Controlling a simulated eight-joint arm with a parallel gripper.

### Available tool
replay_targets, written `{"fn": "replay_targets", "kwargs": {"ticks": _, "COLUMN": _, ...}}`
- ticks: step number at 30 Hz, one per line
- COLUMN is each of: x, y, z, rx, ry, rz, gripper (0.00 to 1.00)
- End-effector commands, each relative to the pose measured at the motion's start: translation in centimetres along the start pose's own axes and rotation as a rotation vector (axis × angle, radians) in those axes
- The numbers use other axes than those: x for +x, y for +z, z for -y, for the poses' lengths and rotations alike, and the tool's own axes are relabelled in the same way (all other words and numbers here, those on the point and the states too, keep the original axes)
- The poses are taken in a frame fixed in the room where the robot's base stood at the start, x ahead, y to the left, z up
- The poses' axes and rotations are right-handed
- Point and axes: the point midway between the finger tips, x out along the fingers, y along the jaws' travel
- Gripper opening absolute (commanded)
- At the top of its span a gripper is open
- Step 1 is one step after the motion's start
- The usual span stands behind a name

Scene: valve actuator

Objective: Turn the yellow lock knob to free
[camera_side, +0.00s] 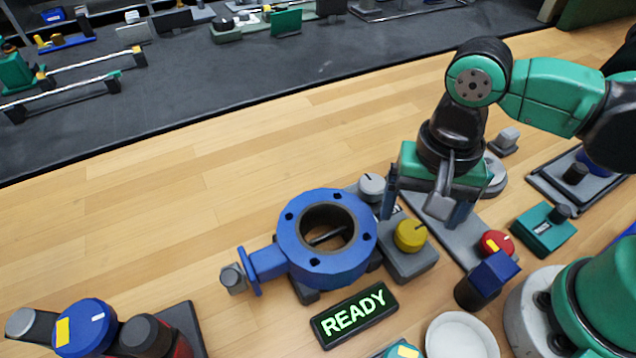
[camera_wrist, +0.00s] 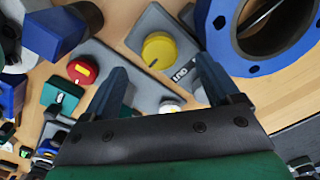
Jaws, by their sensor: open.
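The yellow lock knob (camera_side: 410,235) sits on a grey block beside the blue valve body (camera_side: 328,240). A dark line marks its top, pointing to the upper right in the side view. My gripper (camera_side: 424,210) is open and empty, fingers pointing down, above and behind the knob. In the wrist view the two fingertips of my gripper (camera_wrist: 162,65) are spread wide, one to each side of the knob. I cannot tell the exact height gap.
A red knob (camera_side: 496,244) and a dark post with a blue block (camera_side: 488,279) stand right of the yellow knob. A grey knob (camera_side: 371,186) is behind the valve. A lit "READY" sign (camera_side: 354,314) and a white dish (camera_side: 461,336) lie in front. Bare wood lies to the left.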

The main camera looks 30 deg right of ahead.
Motion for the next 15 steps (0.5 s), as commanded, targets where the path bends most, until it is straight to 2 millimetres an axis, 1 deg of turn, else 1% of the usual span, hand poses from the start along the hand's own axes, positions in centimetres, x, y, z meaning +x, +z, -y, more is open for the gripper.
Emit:
{"fn": "replay_targets", "kwargs": {"ticks": 6, "x": 2.3, "y": -0.1, "z": 0.0, "rx": 0.000, "ry": -0.002, "rz": -0.001, "gripper": 0.83}}
{"fn": "replay_targets", "kwargs": {"ticks": 10, "x": 3.2, "y": -0.1, "z": 0.0, "rx": 0.000, "ry": -0.002, "rz": -0.001, "gripper": 0.83}}
{"fn": "replay_targets", "kwargs": {"ticks": 15, "x": 3.9, "y": 0.0, "z": -0.1, "rx": 0.000, "ry": -0.002, "rz": -0.001, "gripper": 0.83}}
